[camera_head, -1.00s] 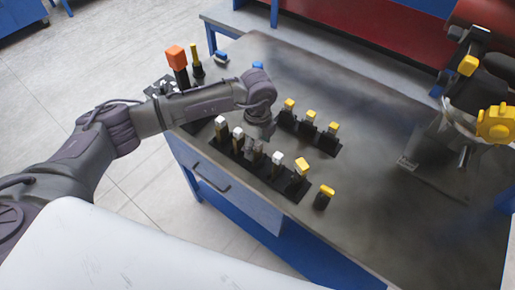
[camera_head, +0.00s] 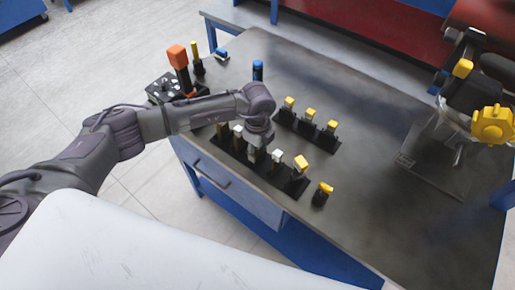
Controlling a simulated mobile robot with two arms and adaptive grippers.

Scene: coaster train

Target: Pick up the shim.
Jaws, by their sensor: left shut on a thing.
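My left gripper (camera_head: 256,150) points down over the near black rack (camera_head: 232,153), at its middle slot. It is shut on a slim pale thing, seemingly the shim (camera_head: 253,158), which is mostly hidden by the fingers. I cannot tell whether it still sits in its slot. White-topped pieces stand in the same rack on both sides of the gripper, one to the left (camera_head: 238,131) and one to the right (camera_head: 277,156). A yellow-topped piece (camera_head: 301,163) stands at the rack's right end. My right gripper is not in view.
A second rack with yellow-topped pieces (camera_head: 310,114) stands just behind. A single yellow-topped piece (camera_head: 323,193) is near the front edge. An orange-topped post (camera_head: 178,57) and a blue-topped piece (camera_head: 257,70) stand behind my forearm. A fixture with a yellow knob (camera_head: 493,125) is at right; the tabletop between is clear.

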